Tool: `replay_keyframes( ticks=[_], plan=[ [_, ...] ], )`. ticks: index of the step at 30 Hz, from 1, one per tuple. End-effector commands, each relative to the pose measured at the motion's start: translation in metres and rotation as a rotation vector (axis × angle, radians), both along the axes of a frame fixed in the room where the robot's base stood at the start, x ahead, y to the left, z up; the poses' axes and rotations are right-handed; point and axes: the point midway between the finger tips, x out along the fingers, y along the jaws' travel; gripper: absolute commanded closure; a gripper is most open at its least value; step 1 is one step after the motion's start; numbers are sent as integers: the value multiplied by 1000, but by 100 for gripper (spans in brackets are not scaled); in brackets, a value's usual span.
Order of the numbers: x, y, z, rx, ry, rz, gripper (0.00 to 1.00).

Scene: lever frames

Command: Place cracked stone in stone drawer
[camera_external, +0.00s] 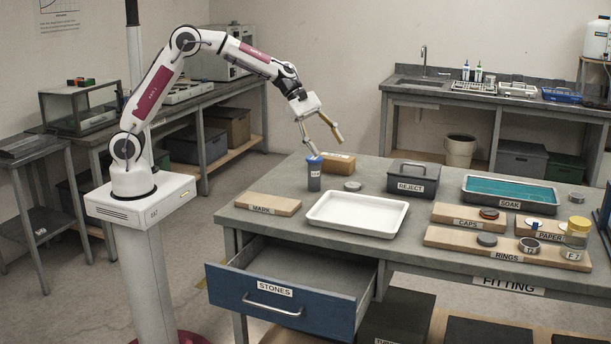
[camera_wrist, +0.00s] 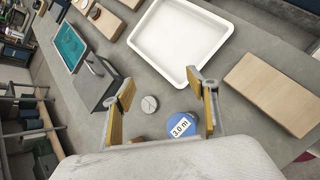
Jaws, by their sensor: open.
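A small grey round stone (camera_external: 352,185) lies on the bench behind the white tray. In the wrist view this stone (camera_wrist: 149,104) shows thin dark lines that look like cracks. The drawer labelled STONES (camera_external: 290,309) is pulled out under the bench's front left, and its visible floor looks empty. My gripper (camera_external: 327,147) is open and empty above the bench, pointing down. It is above and slightly left of the stone, close to a dark cup with a blue lid (camera_external: 314,172). In the wrist view the stone and the lid (camera_wrist: 182,127) appear between the fingers.
A white tray (camera_external: 320,223) is in front of the stone, with a MARK board (camera_external: 261,204) to its left. The REJECT box (camera_external: 412,178) stands right of the stone. The SOAK tray (camera_external: 508,194) and CAPS and RINGS boards (camera_external: 455,238) fill the right.

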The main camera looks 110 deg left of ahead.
Motion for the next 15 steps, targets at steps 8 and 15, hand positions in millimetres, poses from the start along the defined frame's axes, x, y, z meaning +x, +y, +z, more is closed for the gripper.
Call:
replay_keyframes(
  ticks=[8, 15],
  plan=[
    [20, 67, -43, -184, 3, 246, 42],
    [26, 106, -69, -295, -2, 389, 42]
  ],
)
